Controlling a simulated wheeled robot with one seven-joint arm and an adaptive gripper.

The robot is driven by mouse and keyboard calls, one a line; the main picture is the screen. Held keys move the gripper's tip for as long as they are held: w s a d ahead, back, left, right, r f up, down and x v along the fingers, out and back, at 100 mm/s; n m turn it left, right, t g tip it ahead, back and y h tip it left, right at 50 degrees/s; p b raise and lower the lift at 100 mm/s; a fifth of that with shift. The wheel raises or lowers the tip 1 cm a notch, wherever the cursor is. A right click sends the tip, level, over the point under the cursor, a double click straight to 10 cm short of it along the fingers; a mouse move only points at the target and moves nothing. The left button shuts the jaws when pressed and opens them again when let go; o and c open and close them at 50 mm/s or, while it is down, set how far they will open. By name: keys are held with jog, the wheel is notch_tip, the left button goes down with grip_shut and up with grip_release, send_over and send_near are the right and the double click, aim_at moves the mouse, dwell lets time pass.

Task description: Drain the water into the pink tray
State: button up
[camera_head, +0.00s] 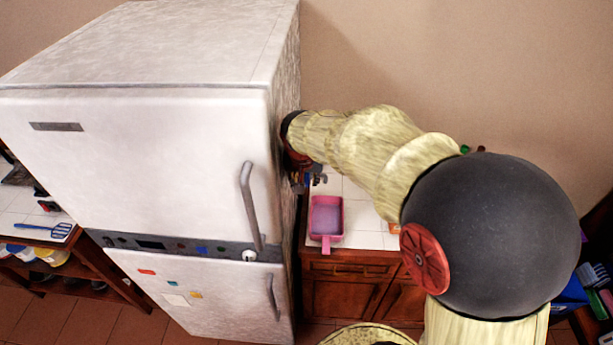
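The pink tray (326,217) sits on the white tiled counter just right of the fridge, with its handle toward the front edge. Its inside looks purplish; I cannot tell whether there is water in it. My gripper (317,179) is at the end of my arm, behind the tray and close to the fridge's side. It is small and partly hidden by my wrist and the fridge, so I cannot tell whether its fingers are open or hold something. No container of water can be made out.
The tall white fridge (140,140) stands close on the left of my gripper. A wooden cabinet (345,285) is under the counter. Left of the fridge, a blue spatula (60,231) lies on another counter. My arm hides the counter's right part.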

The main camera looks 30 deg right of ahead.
aim_at(307, 181)
jog(key=w+d+f, duration=0.2)
jog(key=w+f, duration=0.1)
jog(key=shift+w+d, duration=0.2)
jog(key=shift+w, duration=0.05)
jog(key=shift+p+x, duration=0.3)
jog(key=shift+x, duration=0.6)
jog(key=shift+c, duration=0.3)
grip_shut()
